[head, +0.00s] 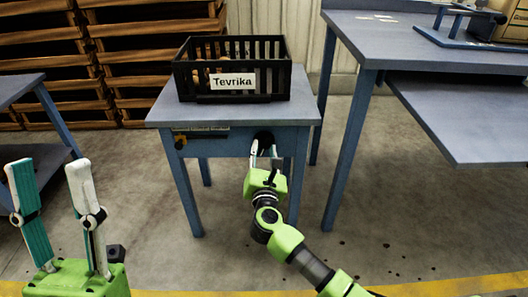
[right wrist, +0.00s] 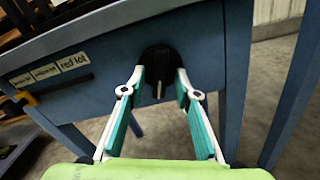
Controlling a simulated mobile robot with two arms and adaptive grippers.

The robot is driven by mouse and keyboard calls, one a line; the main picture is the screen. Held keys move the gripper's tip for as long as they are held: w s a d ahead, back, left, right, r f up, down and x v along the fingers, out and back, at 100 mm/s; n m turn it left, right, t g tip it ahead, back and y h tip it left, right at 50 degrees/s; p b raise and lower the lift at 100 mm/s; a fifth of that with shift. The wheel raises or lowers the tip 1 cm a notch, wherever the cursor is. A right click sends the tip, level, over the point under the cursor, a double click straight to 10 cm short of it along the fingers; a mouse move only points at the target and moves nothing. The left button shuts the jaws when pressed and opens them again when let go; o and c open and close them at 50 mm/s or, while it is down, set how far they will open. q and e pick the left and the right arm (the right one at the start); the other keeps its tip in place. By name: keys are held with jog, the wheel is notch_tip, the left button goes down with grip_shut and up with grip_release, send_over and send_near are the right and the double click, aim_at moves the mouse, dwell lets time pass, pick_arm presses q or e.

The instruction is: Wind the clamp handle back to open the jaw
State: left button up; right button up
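No part is plainly recognisable as a clamp handle or jaw. A round black knob (head: 263,137) sits on the front of the small blue table; in the right wrist view the black knob (right wrist: 160,60) shows a pale upright bar at its middle. My right gripper (head: 264,150) is open in front of it; in the right wrist view its fingertips (right wrist: 161,71) stand either side of the knob. I cannot tell whether they touch it. A blue device with a bar and black end (head: 460,25) stands on the right bench. My left gripper (head: 48,165) is open, empty and points up.
The small table (head: 230,112) carries a black crate (head: 235,85) labelled Tevrika. A label strip (right wrist: 50,72) and a yellow-black part (head: 180,142) are on its front, left of the knob. A bench (head: 400,45) with a lower shelf stands right. Wooden pallets are behind.

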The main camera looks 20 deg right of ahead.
grip_shut()
